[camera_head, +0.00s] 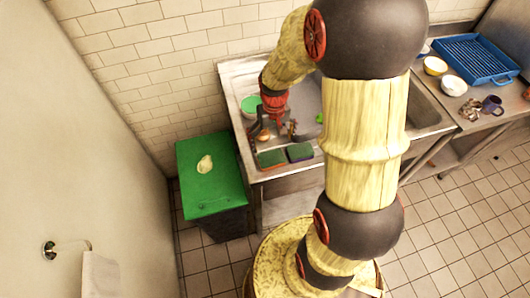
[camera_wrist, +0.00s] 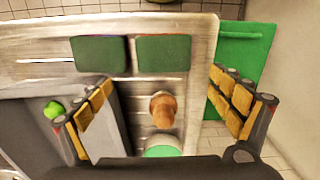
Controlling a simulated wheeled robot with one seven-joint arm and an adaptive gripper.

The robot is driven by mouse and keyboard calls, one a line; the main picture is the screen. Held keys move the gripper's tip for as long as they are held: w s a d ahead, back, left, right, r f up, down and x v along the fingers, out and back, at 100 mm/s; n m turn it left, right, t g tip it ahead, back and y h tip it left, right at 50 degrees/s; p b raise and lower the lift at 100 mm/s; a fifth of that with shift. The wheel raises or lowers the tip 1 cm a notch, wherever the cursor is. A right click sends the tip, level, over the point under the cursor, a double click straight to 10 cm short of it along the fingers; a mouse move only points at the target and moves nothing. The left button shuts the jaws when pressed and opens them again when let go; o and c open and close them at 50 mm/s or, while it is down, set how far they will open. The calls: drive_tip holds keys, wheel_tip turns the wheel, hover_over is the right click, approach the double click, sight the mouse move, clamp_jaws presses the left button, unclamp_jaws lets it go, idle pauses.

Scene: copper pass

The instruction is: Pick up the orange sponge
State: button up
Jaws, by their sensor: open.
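Two sponges with green tops lie side by side near the front edge of the metal sink counter. In the head view, the left one, the orange sponge (camera_head: 270,159), shows an orange-red side, and the other sponge (camera_head: 300,152) shows a dark purplish side. In the wrist view, both show mainly green tops; the orange sponge (camera_wrist: 163,53) appears to be the right one, nearer the bin, and the other sponge (camera_wrist: 100,54) is to its left. My gripper (camera_head: 274,135) is open and empty above the counter, behind the sponges; its spread fingers (camera_wrist: 160,88) show in the wrist view.
A brown rounded object (camera_wrist: 163,108) stands between my fingers in the wrist view, with a green bowl (camera_head: 250,106) behind it. A small green item (camera_head: 320,118) lies by the basin. A green-lidded bin (camera_head: 205,190) stands left. A blue rack (camera_head: 475,58) and dishes are far right.

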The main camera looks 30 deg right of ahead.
sight(270, 156)
drive_tip(key=shift+s+a+f, duration=0.1)
drive_tip(key=shift+s+f, duration=0.1)
drive_tip(key=shift+f, duration=0.3)
drive_tip(key=f, duration=0.2)
drive_tip(key=f+b, duration=0.1)
drive_tip(key=f, duration=0.3)
drive_tip(key=shift+w+a+f, duration=0.1)
drive_tip(key=shift+a+f, duration=0.1)
drive_tip(key=shift+a, duration=0.05)
drive_tip(key=c, duration=0.7)
